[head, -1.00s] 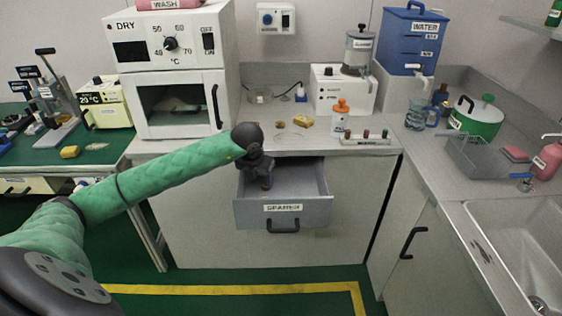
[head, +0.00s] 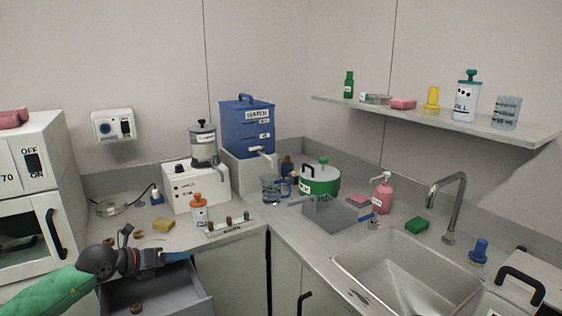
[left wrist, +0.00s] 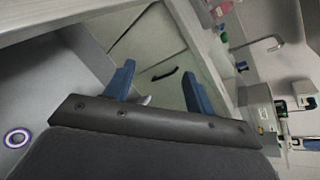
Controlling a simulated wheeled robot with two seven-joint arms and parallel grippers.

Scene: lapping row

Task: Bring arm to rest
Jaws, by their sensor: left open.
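My left arm comes in from the lower left in the head view. Its gripper (head: 178,257) is at the counter's front edge, above the open grey drawer (head: 188,306), pointing right. In the left wrist view the two blue fingers (left wrist: 160,92) stand wide apart with nothing between them. A small brown round piece (head: 137,308) lies in the drawer. A purple-rimmed ring (left wrist: 17,138) shows at the left of the wrist view on a grey surface. My right gripper is not in view.
On the counter near my gripper are a yellow sponge (head: 163,225), an orange-capped bottle (head: 199,212) and a white rack (head: 229,228). A blue water tank (head: 247,130) and green pot (head: 319,181) stand behind. The sink (head: 405,275) is at right, under a shelf (head: 430,118).

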